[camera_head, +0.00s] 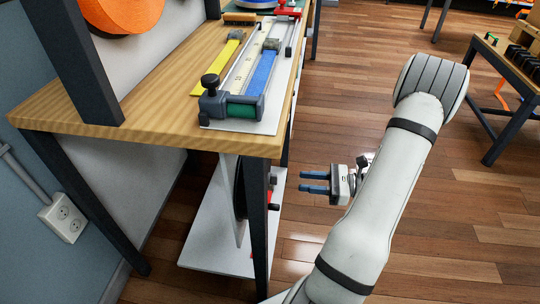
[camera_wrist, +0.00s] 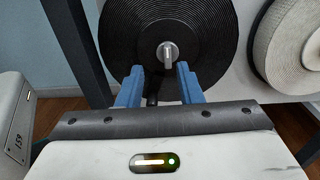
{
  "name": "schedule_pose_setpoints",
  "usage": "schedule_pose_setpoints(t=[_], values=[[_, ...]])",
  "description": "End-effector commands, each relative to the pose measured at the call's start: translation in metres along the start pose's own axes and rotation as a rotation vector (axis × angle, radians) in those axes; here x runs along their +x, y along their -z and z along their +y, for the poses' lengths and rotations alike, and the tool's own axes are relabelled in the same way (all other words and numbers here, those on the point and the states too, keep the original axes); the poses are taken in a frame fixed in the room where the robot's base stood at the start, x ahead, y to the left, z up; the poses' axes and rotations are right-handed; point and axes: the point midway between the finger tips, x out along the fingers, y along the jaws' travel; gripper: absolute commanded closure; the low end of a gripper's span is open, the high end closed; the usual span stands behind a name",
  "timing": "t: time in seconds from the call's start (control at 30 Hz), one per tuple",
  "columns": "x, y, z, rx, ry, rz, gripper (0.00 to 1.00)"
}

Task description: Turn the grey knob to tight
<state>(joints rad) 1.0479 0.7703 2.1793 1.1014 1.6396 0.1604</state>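The grey knob (camera_wrist: 168,54) shows in the wrist view at the centre of a large black strap roll (camera_wrist: 120,40). It has a round base and a raised bar that stands about upright. My gripper (camera_wrist: 160,78) has two blue fingers, spread apart with a gap between them. The knob appears just beyond the fingertips, between them in the picture, and nothing is held. In the head view my gripper (camera_head: 304,182) is in free air right of the table leg, below the tabletop height, with its fingers pointing left. I cannot make out the knob there.
The wooden table (camera_head: 150,110) has a dark front leg (camera_head: 257,220) left of my gripper. A strap fixture (camera_head: 245,108) stands on top. A pale roll (camera_wrist: 290,45) is right of the black one. A grey-white box (camera_wrist: 12,115) is at the left.

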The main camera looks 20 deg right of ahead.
Motion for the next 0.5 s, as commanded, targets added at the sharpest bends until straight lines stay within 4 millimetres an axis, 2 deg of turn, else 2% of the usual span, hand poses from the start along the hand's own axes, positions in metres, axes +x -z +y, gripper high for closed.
schedule_pose_setpoints(t=[0.07, 0.17, 0.5], values=[[-0.005, 0.001, -0.003, 0.011, 0.029, -0.018, 0.67], [0.002, 0.002, -0.004, 0.013, 0.034, -0.022, 0.67], [0.057, 0.003, -0.005, 0.011, 0.025, -0.019, 0.67]])
